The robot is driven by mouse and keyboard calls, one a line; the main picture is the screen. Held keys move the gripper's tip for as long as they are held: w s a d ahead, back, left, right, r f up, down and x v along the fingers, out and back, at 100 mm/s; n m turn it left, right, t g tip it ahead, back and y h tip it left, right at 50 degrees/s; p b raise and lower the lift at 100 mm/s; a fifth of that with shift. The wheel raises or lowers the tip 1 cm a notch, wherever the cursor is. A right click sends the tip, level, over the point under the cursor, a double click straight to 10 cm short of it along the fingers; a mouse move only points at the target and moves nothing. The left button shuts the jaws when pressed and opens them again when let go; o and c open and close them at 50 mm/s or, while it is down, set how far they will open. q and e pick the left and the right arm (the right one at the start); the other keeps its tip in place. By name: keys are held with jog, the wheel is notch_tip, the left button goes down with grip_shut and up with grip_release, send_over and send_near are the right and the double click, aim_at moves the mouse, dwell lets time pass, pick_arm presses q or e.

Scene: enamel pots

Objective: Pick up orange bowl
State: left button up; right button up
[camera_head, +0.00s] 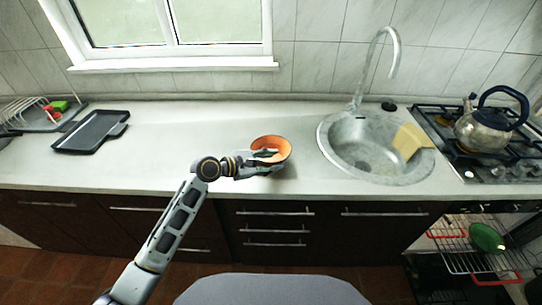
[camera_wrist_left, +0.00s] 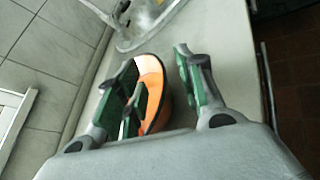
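The orange bowl (camera_head: 272,143) stands on the light countertop, left of the sink, in the head view. My left gripper (camera_head: 266,160) reaches it from the left, at its front side. In the left wrist view the bowl (camera_wrist_left: 153,78) lies between the two spread fingers of the left gripper (camera_wrist_left: 157,58). The left finger overlaps the bowl and hides part of it. The right finger is apart from the bowl's outer wall, with a visible gap. My right gripper is not in view.
A round sink (camera_head: 340,158) with a yellow cloth (camera_head: 410,141) is to the right. Beyond it a kettle (camera_head: 485,130) stands on the stove. A black tray (camera_head: 90,132) and a dish rack (camera_head: 35,115) are at the left. The countertop (camera_head: 185,135) between tray and bowl is clear.

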aim_at(282, 161)
pick_arm(q)
jog(key=shift+w+x, duration=0.25)
jog(key=shift+x, duration=2.4)
jog(key=shift+a+f, duration=0.1)
jog(key=shift+a, duration=0.1)
grip_shut()
